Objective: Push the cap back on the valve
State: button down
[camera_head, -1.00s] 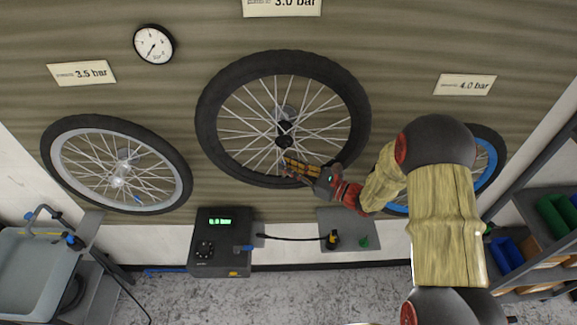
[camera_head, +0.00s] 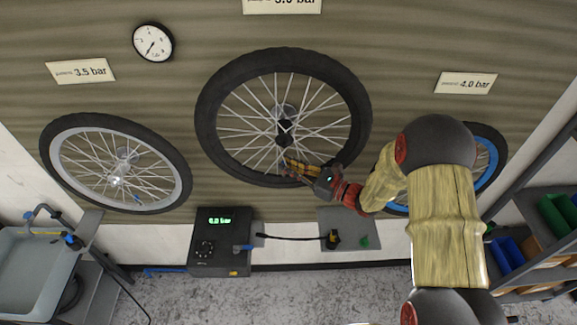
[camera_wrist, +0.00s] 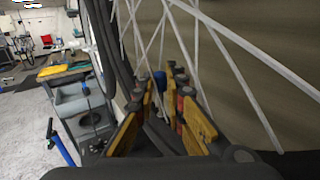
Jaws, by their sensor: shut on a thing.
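The middle wheel (camera_head: 208,120) hangs on the wall panel, with a black tyre and pale spokes. My gripper (camera_head: 288,163) is at its lower rim, inside the tyre, among the spokes. In the wrist view, the yellow fingers (camera_wrist: 168,100) with red and dark tips are closed in around a small blue piece, apparently the cap (camera_wrist: 160,78). The valve is hidden by the fingers and rim, so I cannot tell whether the cap touches it.
A black pump box (camera_head: 222,250) with a green display stands below the wheel. Its hose end lies on a grey plate (camera_head: 335,218) beside a small green piece (camera_head: 365,242). Wheels hang left (camera_head: 60,170) and right (camera_head: 490,160). Spokes (camera_wrist: 235,55) pass close to the fingers.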

jog(key=shift+f, duration=0.35)
dwell(0.3)
jog(key=c, duration=1.8)
grip_release()
jog(key=shift+o, duration=0.8)
jog(key=shift+o, duration=0.9)
jog(key=v, duration=1)
